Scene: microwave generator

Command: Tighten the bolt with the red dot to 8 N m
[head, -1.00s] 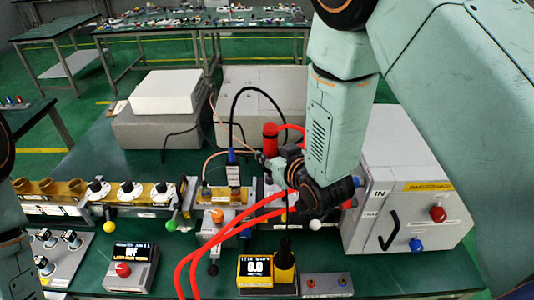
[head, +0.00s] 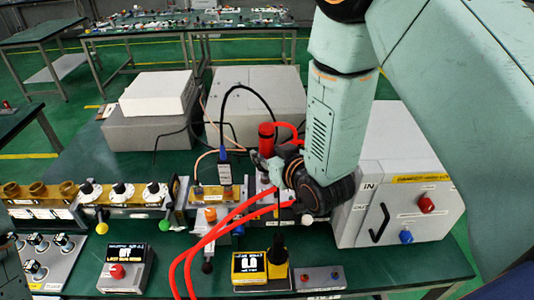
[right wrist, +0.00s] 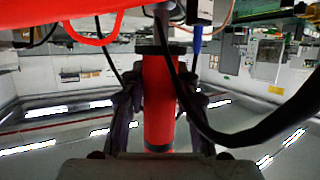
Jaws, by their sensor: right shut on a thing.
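A red cylinder with dark bands (head: 267,137) stands upright behind the row of small parts on the green bench. My right gripper (head: 272,168) reaches it from the right, its wrist low over the bench. In the right wrist view, the red cylinder (right wrist: 160,105) lies between the two dark fingers, and the gripper is shut on it. What is at the cylinder's lower end is hidden in the head view. I cannot make out a bolt with a red dot. A yellow-framed display (head: 249,266) sits at the front; its reading is blurred. My left gripper is out of view.
A grey cabinet (head: 395,212) with a black handle stands close on the right. Thick red hoses (head: 215,232) loop in front of my right gripper. A black cable (head: 247,90) arches behind. Grey boxes (head: 150,130) stand at the back.

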